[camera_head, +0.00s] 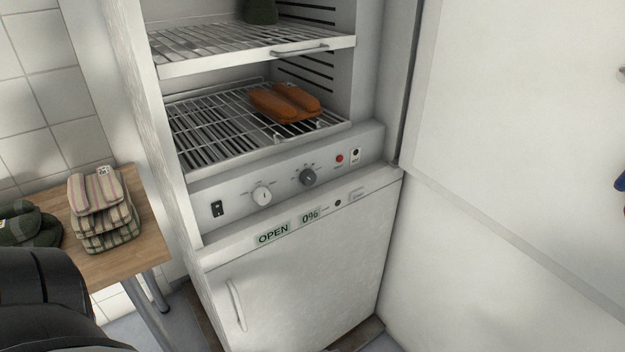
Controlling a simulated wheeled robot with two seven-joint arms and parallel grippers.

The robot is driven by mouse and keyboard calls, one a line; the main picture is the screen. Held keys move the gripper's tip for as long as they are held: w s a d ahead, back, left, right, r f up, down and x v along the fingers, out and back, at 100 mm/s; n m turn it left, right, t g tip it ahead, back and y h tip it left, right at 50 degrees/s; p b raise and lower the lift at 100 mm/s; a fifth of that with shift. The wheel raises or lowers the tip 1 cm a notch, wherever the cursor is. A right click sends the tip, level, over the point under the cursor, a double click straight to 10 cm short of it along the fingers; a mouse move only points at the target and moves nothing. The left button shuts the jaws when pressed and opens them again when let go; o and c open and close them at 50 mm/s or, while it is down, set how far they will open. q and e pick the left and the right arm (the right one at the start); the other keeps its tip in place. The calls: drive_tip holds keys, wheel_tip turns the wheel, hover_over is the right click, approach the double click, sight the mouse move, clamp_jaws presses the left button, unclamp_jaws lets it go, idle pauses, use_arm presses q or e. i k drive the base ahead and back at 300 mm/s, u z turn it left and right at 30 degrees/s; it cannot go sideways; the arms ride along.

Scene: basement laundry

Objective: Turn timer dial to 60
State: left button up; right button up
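A control panel (283,186) runs across the white cabinet below its lower rack. It carries two dials, a white knob (262,195) left of the middle and a dark grey knob (307,177) to its right. The markings around both are too small to read, so I cannot tell which is the timer dial or where it points. Below, displays read "OPEN" (273,234) and "0%" (310,215). Neither of my grippers shows in this view. A dark part of my own body fills the bottom left corner.
The cabinet's upper door (525,140) stands open at right. Orange slippers (285,102) lie on the lower wire rack (205,133). A red button (340,158) sits on the panel. At left, a wooden table (146,215) holds striped slippers (97,193) and green slippers (25,226).

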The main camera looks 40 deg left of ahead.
sight(307, 177)
drive_tip(key=u, duration=0.35)
drive_tip(key=k, duration=0.9)
drive_tip(key=z, duration=0.15)
drive_tip(key=i, duration=0.9)
drive_tip(key=u, duration=0.5)
